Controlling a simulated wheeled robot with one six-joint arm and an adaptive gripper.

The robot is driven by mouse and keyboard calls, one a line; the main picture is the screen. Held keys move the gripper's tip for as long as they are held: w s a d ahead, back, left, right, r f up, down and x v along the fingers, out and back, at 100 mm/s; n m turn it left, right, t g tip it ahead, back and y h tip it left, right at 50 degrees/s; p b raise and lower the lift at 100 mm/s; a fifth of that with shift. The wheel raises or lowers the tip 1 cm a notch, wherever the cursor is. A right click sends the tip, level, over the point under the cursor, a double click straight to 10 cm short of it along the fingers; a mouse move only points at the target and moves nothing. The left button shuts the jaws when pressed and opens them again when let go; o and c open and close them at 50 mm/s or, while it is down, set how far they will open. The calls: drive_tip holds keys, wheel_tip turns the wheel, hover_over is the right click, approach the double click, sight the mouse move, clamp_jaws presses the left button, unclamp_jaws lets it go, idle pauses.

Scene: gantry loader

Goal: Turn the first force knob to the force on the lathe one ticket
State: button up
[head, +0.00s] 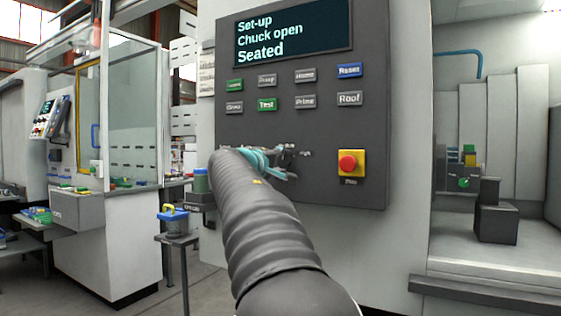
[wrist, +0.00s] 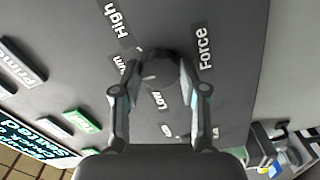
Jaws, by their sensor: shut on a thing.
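My gripper (wrist: 162,75) is shut on a dark round force knob (wrist: 160,67), its two fingers on opposite sides of it. Around the knob in the wrist view are the labels "High", one ending in "um", "Low" and "Force" (wrist: 202,46). The knob's pointer direction cannot be made out. In the head view my gripper (head: 277,160) is at the lower left of the dark control panel (head: 330,120), and my arm hides most of the knob area. No force can be read from a lathe one ticket in these views.
The panel display (head: 293,35) reads "Set-up, Chuck open, Seated". Several push buttons sit below it, and a red stop button on a yellow plate (head: 350,163) is right of my gripper. A small stand with a blue and yellow item (head: 174,218) is at left.

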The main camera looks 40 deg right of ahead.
drive_tip(key=shift+n, duration=0.6)
drive_tip(key=o, duration=1.1)
drive_tip(key=shift+o, duration=0.2)
drive_tip(key=shift+a, duration=0.1)
drive_tip(key=v, duration=1.1)
drive_tip(key=shift+s+a, duration=0.2)
drive_tip(key=shift+a, duration=0.15)
